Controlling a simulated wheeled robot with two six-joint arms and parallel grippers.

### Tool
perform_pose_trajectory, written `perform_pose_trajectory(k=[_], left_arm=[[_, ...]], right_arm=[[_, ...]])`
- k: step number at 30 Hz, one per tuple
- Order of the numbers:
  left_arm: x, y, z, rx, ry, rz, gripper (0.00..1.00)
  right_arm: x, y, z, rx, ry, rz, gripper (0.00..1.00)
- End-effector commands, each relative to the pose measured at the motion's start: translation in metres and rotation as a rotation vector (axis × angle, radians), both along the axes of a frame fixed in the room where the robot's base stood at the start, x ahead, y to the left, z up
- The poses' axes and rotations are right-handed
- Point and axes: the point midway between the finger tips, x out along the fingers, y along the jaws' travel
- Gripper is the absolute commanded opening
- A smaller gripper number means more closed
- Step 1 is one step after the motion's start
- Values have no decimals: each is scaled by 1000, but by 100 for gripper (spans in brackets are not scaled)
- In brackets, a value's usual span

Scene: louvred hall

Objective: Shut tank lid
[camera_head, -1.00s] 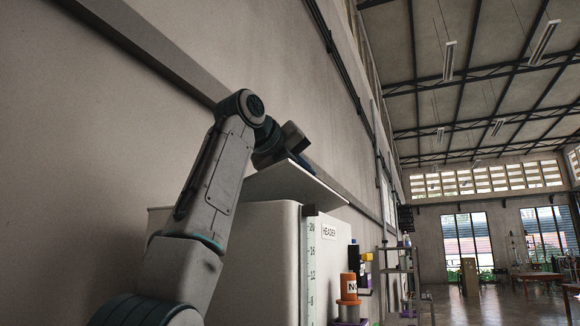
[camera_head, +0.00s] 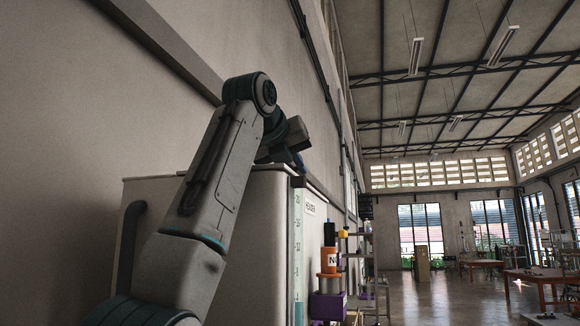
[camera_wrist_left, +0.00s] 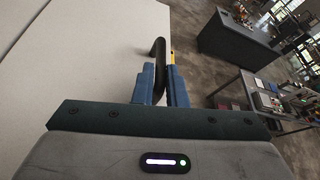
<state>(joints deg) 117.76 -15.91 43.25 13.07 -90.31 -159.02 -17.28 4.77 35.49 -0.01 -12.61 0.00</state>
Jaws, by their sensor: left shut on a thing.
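The tank (camera_head: 265,230) is a pale box with a scale and a label on its right side, against the wall in the head view. Its lid, pale and thin, lies level or nearly so at the tank's top; my arm hides much of it, and I cannot tell if a small gap remains. The lid also fills the left of the left wrist view (camera_wrist_left: 100,60). My left gripper (camera_head: 302,165) is at the lid's right side. In the left wrist view its blue fingers (camera_wrist_left: 164,84) are closed around a dark curved handle (camera_wrist_left: 158,52) at the lid's edge. My right gripper is not in view.
An orange-and-black object (camera_head: 329,260) stands on a purple box (camera_head: 327,306) right of the tank. Shelves (camera_head: 368,265) stand behind. Tables (camera_head: 540,278) are far right, with open floor between. In the left wrist view a dark counter (camera_wrist_left: 240,42) stands beyond the lid.

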Motion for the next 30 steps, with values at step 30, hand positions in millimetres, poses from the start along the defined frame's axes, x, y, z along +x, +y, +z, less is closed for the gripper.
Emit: perform_pose_trajectory(k=[30], left_arm=[[-39, 18, 9, 1, 8, -2, 32]], right_arm=[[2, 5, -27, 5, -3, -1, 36]])
